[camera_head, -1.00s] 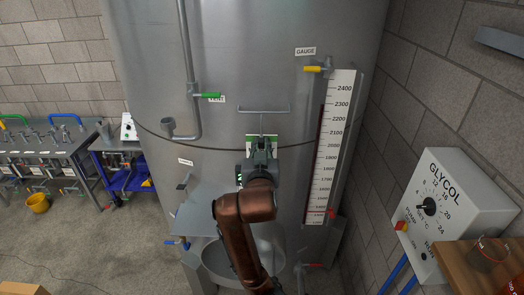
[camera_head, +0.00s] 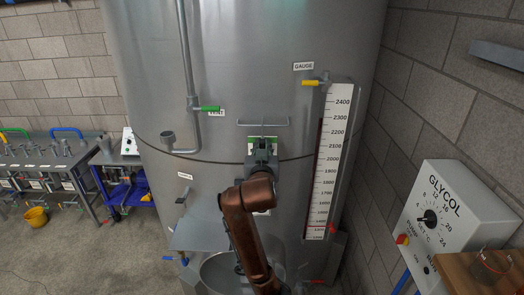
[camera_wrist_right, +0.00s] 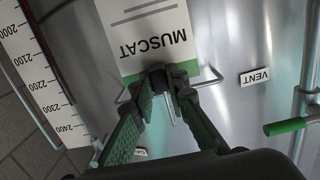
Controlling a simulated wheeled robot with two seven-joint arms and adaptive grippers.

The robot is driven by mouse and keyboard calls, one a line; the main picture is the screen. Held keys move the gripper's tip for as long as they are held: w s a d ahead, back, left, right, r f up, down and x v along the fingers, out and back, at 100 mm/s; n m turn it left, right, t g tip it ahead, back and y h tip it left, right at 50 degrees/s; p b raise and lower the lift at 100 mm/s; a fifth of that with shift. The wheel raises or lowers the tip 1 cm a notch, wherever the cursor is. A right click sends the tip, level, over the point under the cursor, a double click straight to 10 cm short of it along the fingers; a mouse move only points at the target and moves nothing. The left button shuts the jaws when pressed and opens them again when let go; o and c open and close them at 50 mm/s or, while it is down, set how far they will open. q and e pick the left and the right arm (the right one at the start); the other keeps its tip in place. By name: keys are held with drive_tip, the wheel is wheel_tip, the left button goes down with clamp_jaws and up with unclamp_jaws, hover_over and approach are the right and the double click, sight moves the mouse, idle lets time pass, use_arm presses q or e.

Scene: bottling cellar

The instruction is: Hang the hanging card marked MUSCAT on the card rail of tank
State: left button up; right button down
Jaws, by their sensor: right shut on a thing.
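The white hanging card marked MUSCAT, with a green band, shows large in the right wrist view (camera_wrist_right: 150,32). In the head view only a small part of the card (camera_head: 263,138) shows above my right gripper (camera_head: 262,152). The gripper is shut on the card's green-banded end, as its fingertips show in the wrist view (camera_wrist_right: 163,82). The card rail (camera_head: 263,124), a thin grey bar on the tank (camera_head: 330,40), is just above the card in the head view. I cannot tell whether card and rail touch. My left gripper is out of view.
A level gauge (camera_head: 330,160) with a yellow-handled valve stands right of the rail. A pipe with a green-handled VENT valve (camera_head: 208,108) is to the left. The GLYCOL box (camera_head: 455,215) is at the right. A grey shelf plate (camera_head: 200,232) sits low on the tank.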

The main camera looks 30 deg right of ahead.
sight(263, 138)
drive_tip(key=shift+w+d, duration=0.2)
drive_tip(key=shift+w, duration=0.05)
drive_tip(key=shift+w+d, duration=0.15)
drive_tip(key=shift+w, duration=0.05)
drive_tip(key=shift+x, duration=1)
drive_tip(key=shift+f+b, duration=0.6)
drive_tip(key=shift+b, duration=0.1)
drive_tip(key=shift+f+b, duration=0.4)
drive_tip(key=shift+f, duration=0.35)
drive_tip(key=c, duration=1.8)
unclamp_jaws()
